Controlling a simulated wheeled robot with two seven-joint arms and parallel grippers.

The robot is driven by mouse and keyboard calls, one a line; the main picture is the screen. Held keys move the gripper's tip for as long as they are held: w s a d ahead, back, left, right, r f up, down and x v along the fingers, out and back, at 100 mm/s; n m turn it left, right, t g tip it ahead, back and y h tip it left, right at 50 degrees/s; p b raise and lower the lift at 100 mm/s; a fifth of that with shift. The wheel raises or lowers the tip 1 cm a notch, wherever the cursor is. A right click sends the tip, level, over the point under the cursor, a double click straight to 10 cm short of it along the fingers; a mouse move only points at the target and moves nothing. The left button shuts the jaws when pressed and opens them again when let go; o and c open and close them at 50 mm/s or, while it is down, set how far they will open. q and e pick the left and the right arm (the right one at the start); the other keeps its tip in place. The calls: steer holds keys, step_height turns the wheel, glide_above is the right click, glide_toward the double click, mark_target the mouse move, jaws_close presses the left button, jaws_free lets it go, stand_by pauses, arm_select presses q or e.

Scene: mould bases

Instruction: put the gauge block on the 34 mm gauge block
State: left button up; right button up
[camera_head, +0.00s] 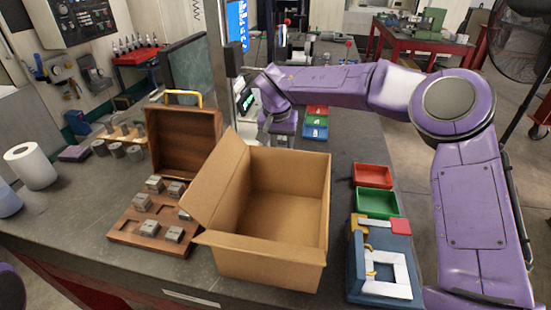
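Several grey metal gauge blocks, among them one at the front (174,233), sit in and on a wooden tray (125,232) left of the cardboard box. Their size marks are too small to read, so I cannot tell which is the 34 mm one. My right arm reaches across from the right, and its gripper (284,126) points down behind the cardboard box. Its fingers are not clearly visible and I cannot tell whether it holds anything. My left gripper is not in view; only a purple part of mine shows at the lower left corner.
An open cardboard box (270,255) stands mid-table, right of the tray. An open wooden case lid (180,138) rises behind the tray. Red (373,176) and green (377,203) bins and a blue fixture (356,262) stand to the right. A white roll (30,166) stands at left.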

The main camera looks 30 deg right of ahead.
steer(key=s+a, duration=0.2)
steer(key=s+a+b, duration=0.1)
steer(key=s, duration=0.2)
steer(key=shift+a, duration=0.4)
stand_by(0.8)
